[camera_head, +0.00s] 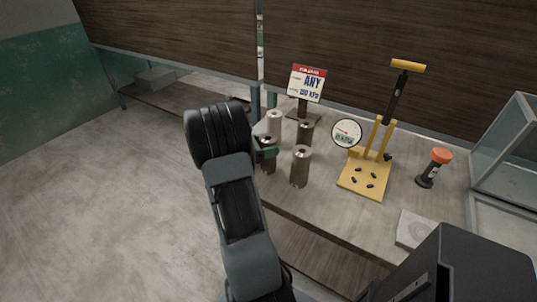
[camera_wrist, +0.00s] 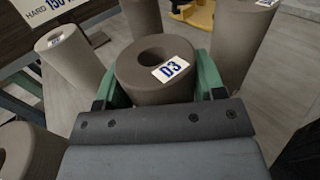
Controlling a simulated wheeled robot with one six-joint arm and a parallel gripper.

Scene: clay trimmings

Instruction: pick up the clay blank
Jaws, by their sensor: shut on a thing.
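The clay blank in my gripper is a grey-brown cylinder with a hole in its top and a "D3" tag (camera_wrist: 150,88); in the head view it is mostly hidden behind my gripper (camera_head: 268,167). My gripper (camera_wrist: 155,95) has its green fingers on either side of this blank, shut on it. I cannot tell whether its base touches the table. Other blanks stand close by: a pale one (camera_head: 274,121), a darker one (camera_head: 305,133) and a taller grey-brown one (camera_head: 299,170). In the wrist view a pale blank (camera_wrist: 66,68) and a brown one (camera_wrist: 30,155) stand to the left.
A sign (camera_head: 307,83) stands behind the blanks. A yellow press (camera_head: 362,182) with a round gauge (camera_head: 346,134) is to their right, then an orange-topped tool (camera_head: 436,165). A flat grey block (camera_head: 415,230) lies near the front edge. A glass-sided box (camera_head: 510,150) bounds the right.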

